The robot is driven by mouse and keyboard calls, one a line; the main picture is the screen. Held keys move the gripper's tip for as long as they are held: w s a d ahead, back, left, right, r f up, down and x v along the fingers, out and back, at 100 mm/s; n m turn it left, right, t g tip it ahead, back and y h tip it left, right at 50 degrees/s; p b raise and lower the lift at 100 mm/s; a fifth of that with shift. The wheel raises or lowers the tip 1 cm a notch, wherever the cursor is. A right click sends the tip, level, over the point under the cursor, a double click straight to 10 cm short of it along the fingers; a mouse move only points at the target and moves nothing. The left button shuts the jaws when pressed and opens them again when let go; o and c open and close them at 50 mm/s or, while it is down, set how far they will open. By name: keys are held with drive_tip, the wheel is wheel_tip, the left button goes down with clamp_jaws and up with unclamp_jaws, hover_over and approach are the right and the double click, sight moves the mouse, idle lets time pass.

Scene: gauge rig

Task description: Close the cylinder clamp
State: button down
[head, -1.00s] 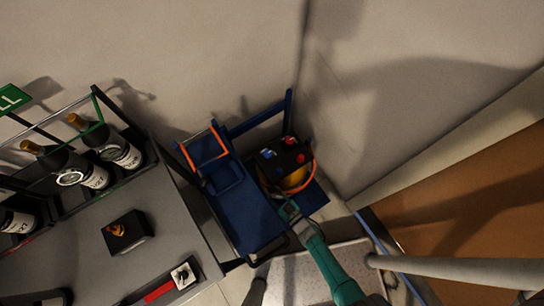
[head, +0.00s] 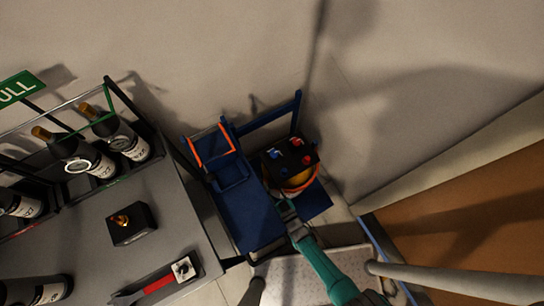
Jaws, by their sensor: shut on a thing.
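A yellow cylinder (head: 293,180) stands upright on the right part of a blue cart (head: 245,215). A black block with red and blue knobs (head: 289,156) sits on top and hides most of it. The cylinder clamp, a thin orange band (head: 302,187), curves close around the cylinder's front and right side. Whether its end meets a catch cannot be told. My gripper (head: 287,208), on my teal arm, is at the cylinder's lower front, beside the band. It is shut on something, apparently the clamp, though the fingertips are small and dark.
Another orange hoop (head: 232,135) is on the cart's left frame, with no cylinder in it. A grey bench (head: 180,220) at left carries bottles (head: 122,140), a black box (head: 131,224) and a red-handled tool (head: 158,284). Walls close off the back and right.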

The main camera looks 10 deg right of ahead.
drive_tip(key=shift+w+a+r, duration=0.1)
drive_tip(key=shift+w+r, duration=0.05)
drive_tip(key=shift+w, duration=0.15)
drive_tip(key=c, duration=0.9)
unclamp_jaws()
drive_tip(key=shift+s, duration=0.1)
drive_tip(key=v, duration=1.2)
